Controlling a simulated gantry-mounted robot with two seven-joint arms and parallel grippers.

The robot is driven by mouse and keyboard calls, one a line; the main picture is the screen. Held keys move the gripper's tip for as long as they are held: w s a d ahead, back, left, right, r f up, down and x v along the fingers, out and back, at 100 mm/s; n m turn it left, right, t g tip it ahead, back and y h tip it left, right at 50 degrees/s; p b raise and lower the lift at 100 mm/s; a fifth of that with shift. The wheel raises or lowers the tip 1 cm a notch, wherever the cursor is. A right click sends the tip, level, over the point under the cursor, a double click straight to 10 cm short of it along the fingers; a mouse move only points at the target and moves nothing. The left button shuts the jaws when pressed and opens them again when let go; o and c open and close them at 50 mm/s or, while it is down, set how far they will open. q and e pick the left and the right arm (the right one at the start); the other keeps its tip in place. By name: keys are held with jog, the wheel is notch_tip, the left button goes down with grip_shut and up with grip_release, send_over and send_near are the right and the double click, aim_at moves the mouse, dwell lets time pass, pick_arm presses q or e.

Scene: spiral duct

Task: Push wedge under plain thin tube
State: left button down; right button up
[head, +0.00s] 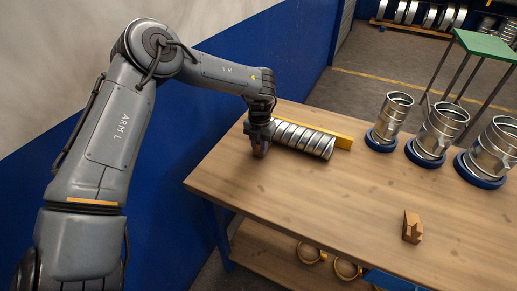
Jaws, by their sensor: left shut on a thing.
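My left gripper (261,147) is at the tube's left end, pointing down and shut on a small brown wedge (261,152). The wedge is low, close to the table top and the tube's end; the fingers partly hide it, and I cannot tell whether it touches the tube. A second brown wooden wedge (412,228) stands alone at the front right of the table. My right gripper is not in view.
Three upright metal ducts with blue bases, the left one (391,120), the middle one (436,132) and the right one (493,151), stand along the right side of the wooden table (310,200). The table middle is clear. A blue wall (215,110) rises behind on the left.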

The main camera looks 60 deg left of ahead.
pick_arm(q)
jog(key=shift+w+a+b, duration=0.3)
jog(key=shift+w+a, duration=0.1)
jog(key=shift+w, duration=0.3)
jog(key=c, duration=0.9)
grip_release()
jog(key=shift+r, duration=0.1)
